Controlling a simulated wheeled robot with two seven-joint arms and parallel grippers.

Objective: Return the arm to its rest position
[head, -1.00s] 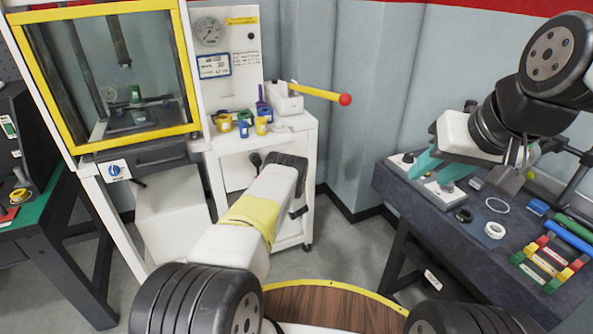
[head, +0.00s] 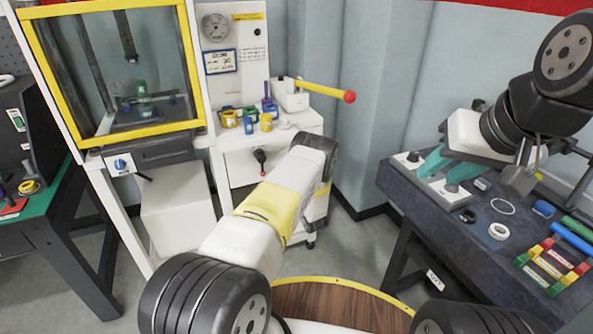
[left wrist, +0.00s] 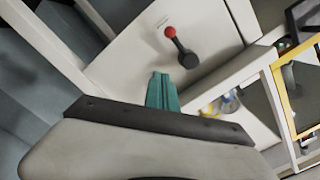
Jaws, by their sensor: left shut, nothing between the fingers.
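My left arm (head: 270,205) reaches forward from the bottom of the head view toward the white cart. Its gripper is hidden behind the dark wrist end there. In the left wrist view my left gripper (left wrist: 160,90) shows teal fingers pressed together, empty, in front of a white panel with a red-tipped dark lever (left wrist: 181,48). The fingers appear apart from the lever. My right gripper (head: 445,170) is at the right, over the dark bench, with its two teal fingers spread apart and nothing seen between them.
A yellow-framed test cabinet (head: 120,142) stands at left. The dark bench (head: 420,208) at right holds rings and a coloured rack (head: 553,265). Floor shows between cart and bench.

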